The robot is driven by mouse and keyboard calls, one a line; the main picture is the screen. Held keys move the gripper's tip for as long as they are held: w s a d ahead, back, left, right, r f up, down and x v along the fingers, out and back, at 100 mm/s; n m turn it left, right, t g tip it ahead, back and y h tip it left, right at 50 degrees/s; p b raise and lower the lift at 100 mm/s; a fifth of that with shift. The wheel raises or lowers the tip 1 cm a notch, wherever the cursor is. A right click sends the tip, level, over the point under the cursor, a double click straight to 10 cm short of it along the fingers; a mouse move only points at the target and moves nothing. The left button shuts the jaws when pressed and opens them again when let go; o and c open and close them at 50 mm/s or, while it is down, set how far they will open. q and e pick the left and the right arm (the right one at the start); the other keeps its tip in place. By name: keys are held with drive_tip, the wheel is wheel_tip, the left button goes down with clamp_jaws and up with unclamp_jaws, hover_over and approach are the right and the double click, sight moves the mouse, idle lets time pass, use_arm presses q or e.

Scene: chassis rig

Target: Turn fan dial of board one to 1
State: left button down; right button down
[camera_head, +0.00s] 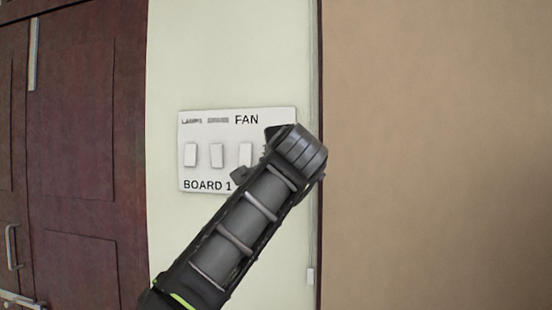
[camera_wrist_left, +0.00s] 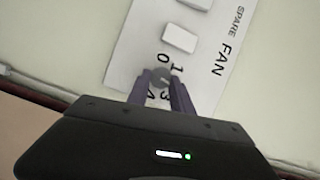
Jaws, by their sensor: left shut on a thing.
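Board one (camera_head: 203,134) is a white wall panel labelled "BOARD 1", with a "FAN" heading at its upper right. My left arm crosses in front of its right side in the head view and hides the dial there. In the left wrist view the round grey fan dial (camera_wrist_left: 160,77) sits between the fingertips of my left gripper (camera_wrist_left: 159,76), which is shut on it. The digits 0, 1, 3 and 4 show around the dial, partly covered by the fingers. I cannot tell which digit the dial points to. My right gripper is not in view.
White rocker switches (camera_head: 190,155) sit in a row on the board, and one white switch (camera_wrist_left: 179,38) is close beside the dial in the wrist view. A dark red wooden door (camera_head: 85,150) is at the left. A bare tan surface (camera_head: 435,150) fills the right.

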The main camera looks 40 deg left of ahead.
use_arm(q)
drive_tip(key=shift+s+a+r+n+g+h+p, duration=0.15)
drive_tip(key=shift+n+h+p, duration=0.65)
drive_tip(key=shift+n, duration=0.75)
drive_tip(key=shift+w+a+n+g+h+p, duration=0.1)
drive_tip(key=shift+n+g+h+p, duration=0.1)
drive_tip(key=shift+n+h+p, duration=1.05)
drive_tip(key=shift+s+a+r+n+g+h+p, duration=0.2)
drive_tip(key=shift+n+h, duration=0.35)
drive_tip(key=shift+n, duration=1.35)
drive_tip(key=shift+w+d+f, duration=0.1)
drive_tip(key=shift+w+d, duration=0.05)
drive_tip(key=c, duration=1.1)
unclamp_jaws()
